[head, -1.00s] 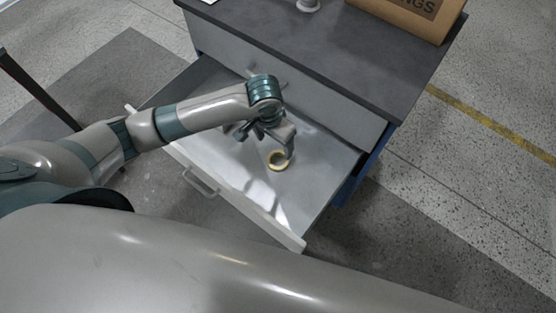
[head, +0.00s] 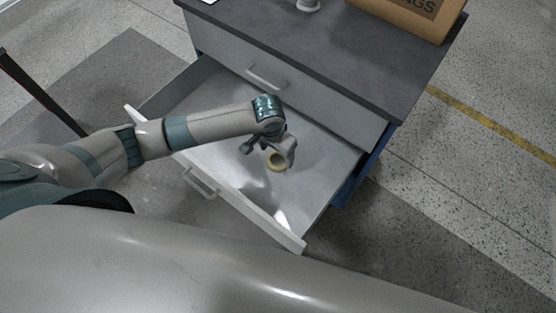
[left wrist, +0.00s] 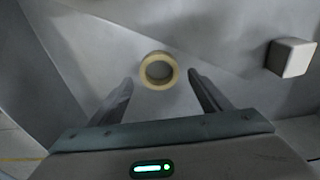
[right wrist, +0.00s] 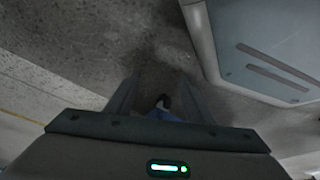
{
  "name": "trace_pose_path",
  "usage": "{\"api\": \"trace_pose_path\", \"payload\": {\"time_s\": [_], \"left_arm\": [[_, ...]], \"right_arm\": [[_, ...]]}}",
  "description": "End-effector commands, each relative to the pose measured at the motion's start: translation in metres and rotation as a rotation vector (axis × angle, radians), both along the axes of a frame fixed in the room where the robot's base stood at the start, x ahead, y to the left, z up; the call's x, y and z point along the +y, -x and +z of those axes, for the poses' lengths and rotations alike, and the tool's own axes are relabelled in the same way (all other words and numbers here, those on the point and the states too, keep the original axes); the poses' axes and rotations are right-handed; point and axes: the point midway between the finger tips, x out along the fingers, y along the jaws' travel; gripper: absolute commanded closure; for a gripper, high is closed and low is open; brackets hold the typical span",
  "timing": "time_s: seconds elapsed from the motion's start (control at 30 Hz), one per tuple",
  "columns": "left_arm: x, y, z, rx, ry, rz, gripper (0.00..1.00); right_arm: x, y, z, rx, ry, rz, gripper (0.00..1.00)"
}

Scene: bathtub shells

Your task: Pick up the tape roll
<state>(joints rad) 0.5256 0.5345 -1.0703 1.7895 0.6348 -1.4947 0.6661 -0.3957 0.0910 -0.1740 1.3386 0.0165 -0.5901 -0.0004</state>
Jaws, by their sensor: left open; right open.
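The tape roll (head: 277,161) is a small yellowish ring lying flat on the floor of the open drawer (head: 232,170). My left gripper (head: 269,154) is over the drawer, right by the roll, and partly covers it in the head view. In the left wrist view the roll (left wrist: 158,71) sits just beyond the gap between the two open fingertips (left wrist: 160,82), about centred, with nothing between the fingers. My right gripper (right wrist: 152,85) is open and empty, with the concrete floor in its view; it does not show in the head view.
The upper drawer (head: 280,85) is closed. The dark cabinet top (head: 330,50) carries a cardboard box (head: 412,15). The drawer walls surround the roll.

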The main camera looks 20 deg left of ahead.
Motion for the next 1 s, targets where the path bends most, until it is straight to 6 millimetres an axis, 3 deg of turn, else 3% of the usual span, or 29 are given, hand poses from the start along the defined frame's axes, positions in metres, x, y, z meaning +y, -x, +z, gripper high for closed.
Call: {"api": "trace_pose_path", "payload": {"time_s": [0.3,0.83,0.87,1.0], "left_arm": [[-0.003,-0.003,-0.037,0.002,-0.001,-0.002,0.29],[-0.003,-0.003,-0.041,0.000,0.000,-0.001,0.29],[-0.003,-0.003,-0.041,0.000,0.000,-0.001,0.32],[-0.003,-0.003,-0.041,0.000,0.000,-0.001,0.65]], "right_arm": [[0.007,0.003,-0.002,0.011,-0.007,-0.002,0.52],[-0.002,0.001,-0.001,0.010,0.003,0.002,0.52],[-0.003,0.001,-0.001,0.009,0.006,0.002,0.52],[-0.006,0.001,-0.001,0.009,0.009,0.002,0.52]]}}
